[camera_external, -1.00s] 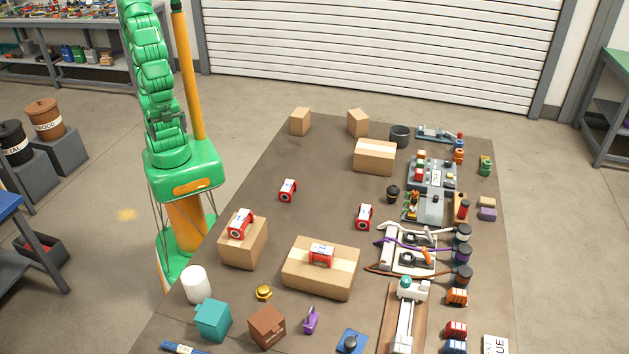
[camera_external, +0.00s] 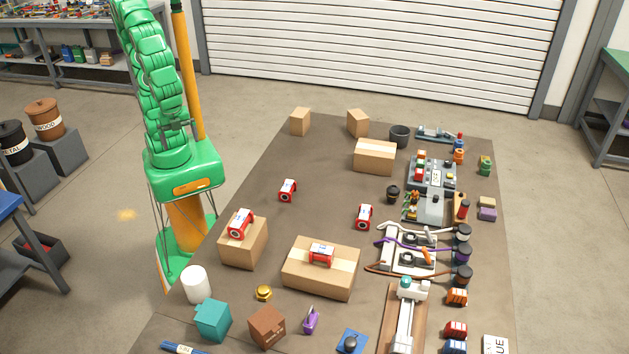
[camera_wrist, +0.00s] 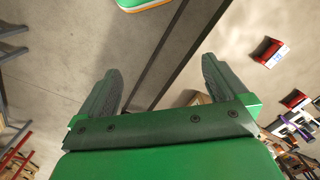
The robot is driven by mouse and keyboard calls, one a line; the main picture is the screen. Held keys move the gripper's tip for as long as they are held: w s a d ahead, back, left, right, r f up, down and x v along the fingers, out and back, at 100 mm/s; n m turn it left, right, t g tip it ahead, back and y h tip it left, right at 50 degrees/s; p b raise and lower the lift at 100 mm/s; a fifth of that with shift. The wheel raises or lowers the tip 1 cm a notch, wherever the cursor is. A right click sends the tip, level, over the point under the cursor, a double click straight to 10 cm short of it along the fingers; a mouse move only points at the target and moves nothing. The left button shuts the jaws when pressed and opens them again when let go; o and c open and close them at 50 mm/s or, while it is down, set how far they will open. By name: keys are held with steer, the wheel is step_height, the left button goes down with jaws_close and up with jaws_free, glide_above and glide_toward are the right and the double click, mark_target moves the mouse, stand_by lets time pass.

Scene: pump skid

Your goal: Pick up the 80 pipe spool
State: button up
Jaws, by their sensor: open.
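Several red-and-white pipe spools are on and around the brown table, and I cannot read a number on any of them. One spool (camera_external: 288,190) lies on the bare tabletop at the left, and another spool (camera_external: 364,217) lies on it further right. A third spool (camera_external: 240,224) is on the left carton, and one more spool (camera_external: 321,254) is on the wide carton. In the wrist view, a red spool with a white label (camera_wrist: 267,51) shows at the upper right, well outside the jaws. My gripper (camera_wrist: 160,72) is open and empty, away from every spool.
The left carton (camera_external: 242,249) and wide carton (camera_external: 320,282) stand toward the front. A white cylinder (camera_external: 196,285), teal box (camera_external: 212,320) and brown box (camera_external: 267,327) are at the near left. Pump assemblies (camera_external: 428,205) crowd the right side. The tabletop's upper left is mostly clear.

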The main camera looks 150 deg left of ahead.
steer(key=w+a+f+m+t+y, duration=0.2)
steer(key=w+a+f+m+y, duration=0.15)
steer(key=w+a, duration=0.55)
steer(key=w+a+f+m+t+y, duration=0.15)
steer(key=w+a+m, duration=0.25)
steer(key=w+a, duration=0.6)
steer(key=w+a+f+m+t+y, duration=0.1)
steer(key=w+a+f+m+y, duration=0.4)
steer(key=a, duration=0.7)
steer(key=m+t, duration=0.5)
steer(key=m, duration=0.7)
glide_toward(364, 217)
steer(key=s+a, duration=0.2)
steer(key=shift+s+a+f, duration=0.3)
steer(key=shift+a+f, duration=0.05)
steer(key=shift+a, duration=0.05)
steer(key=shift+w+a+f+m, duration=0.15)
steer(key=shift+w+f+m, duration=0.2)
steer(key=shift+f+m, duration=0.25)
steer(key=shift+w+a+f+h, duration=0.3)
steer(key=shift+w+a+f, duration=0.25)
steer(key=shift+w+a, duration=0.25)
steer(key=shift+d+f+x, duration=0.1)
steer(key=shift+f+x, duration=0.05)
steer(key=shift+x, duration=0.75)
steer(key=shift+d+f+x, duration=0.1)
steer(key=shift+f+x, duration=0.05)
steer(key=shift+x, duration=1.5)
steer(key=shift+r, duration=0.1)
